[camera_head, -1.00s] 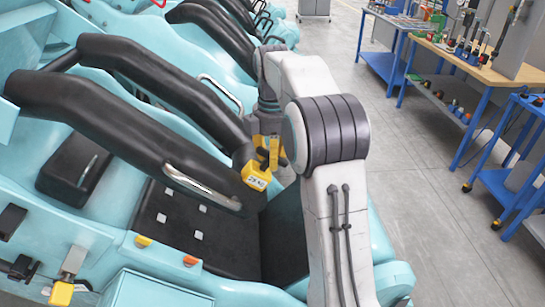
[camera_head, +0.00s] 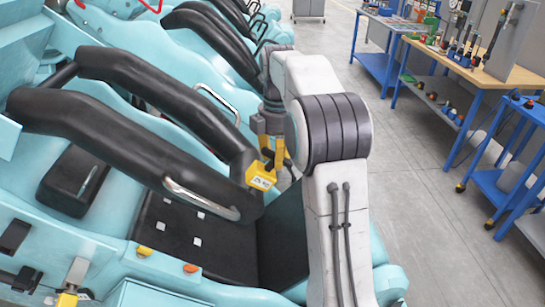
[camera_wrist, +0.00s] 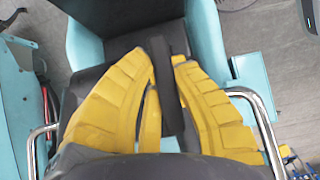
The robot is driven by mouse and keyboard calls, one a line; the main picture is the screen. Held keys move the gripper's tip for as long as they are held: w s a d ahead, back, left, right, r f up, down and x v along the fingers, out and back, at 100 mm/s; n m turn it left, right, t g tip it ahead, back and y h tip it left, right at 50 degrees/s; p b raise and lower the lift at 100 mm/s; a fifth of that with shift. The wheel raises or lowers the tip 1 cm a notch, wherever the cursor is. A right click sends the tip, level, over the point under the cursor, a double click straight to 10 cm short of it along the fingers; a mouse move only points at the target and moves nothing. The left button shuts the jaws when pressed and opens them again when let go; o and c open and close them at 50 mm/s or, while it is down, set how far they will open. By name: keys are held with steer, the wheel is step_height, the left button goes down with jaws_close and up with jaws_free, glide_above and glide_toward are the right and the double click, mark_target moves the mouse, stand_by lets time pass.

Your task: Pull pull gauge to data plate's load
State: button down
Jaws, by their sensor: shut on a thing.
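The pull gauge is a small yellow box (camera_head: 261,177) with a pale readout; its figures are too small to read surely. It hangs at the end of a black padded restraint bar (camera_head: 130,148) on the turquoise coaster car. My gripper (camera_head: 272,150) is just above and behind the gauge. In the wrist view, the yellow fingers of my gripper (camera_wrist: 163,62) close around a narrow dark piece (camera_wrist: 170,85); the gauge's box is not clear there. I cannot make out the data plate.
A black seat (camera_head: 195,232) with pale squares lies below the bar. A metal grab handle (camera_head: 200,200) is close to the gauge. Blue-legged workbenches (camera_head: 470,65) stand at right, with open grey floor (camera_head: 410,160) between them and the car.

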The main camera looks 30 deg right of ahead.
steer(key=shift+d+r, duration=0.1)
steer(key=shift+r, duration=0.15)
steer(key=c, duration=1.5)
jaws_free()
steer(key=o, duration=0.3)
steer(key=shift+s+d, duration=0.15)
steer(key=shift+d, duration=0.05)
steer(key=shift+o, duration=1.3)
steer(key=shift+a+f, duration=0.1)
steer(key=shift+a, duration=0.05)
steer(key=shift+r, duration=3.7)
